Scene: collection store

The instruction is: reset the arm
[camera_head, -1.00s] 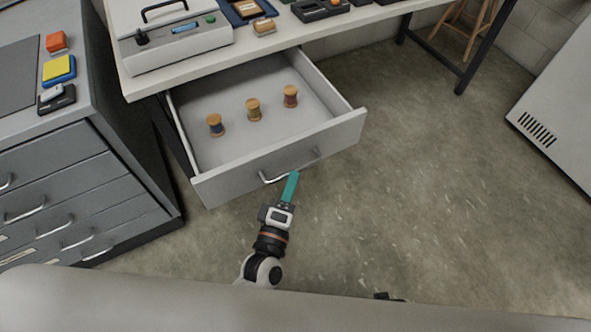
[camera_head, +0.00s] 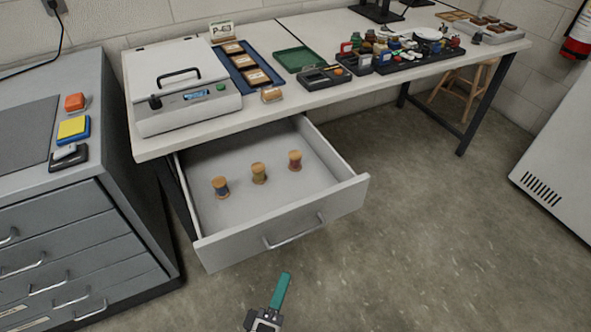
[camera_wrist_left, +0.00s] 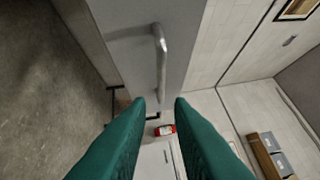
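My left gripper (camera_head: 280,291) has teal fingers and shows at the bottom of the head view, below the front of the open drawer, apart from its handle. In the left wrist view its two fingers (camera_wrist_left: 160,122) stand apart with nothing between them, so it is open and empty. The drawer's bar handle (camera_wrist_left: 161,62) shows beyond the fingertips there. The drawer (camera_head: 225,243) is pulled out under the bench, its handle (camera_head: 295,232) free. My right gripper is not in view.
Three thread spools stand in the drawer, one of them in the middle (camera_head: 259,173). The bench (camera_head: 300,99) carries a white lidded device (camera_head: 185,85), trays and small bottles. A grey cabinet (camera_head: 70,240) stands at left. The floor (camera_head: 430,230) at right is clear.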

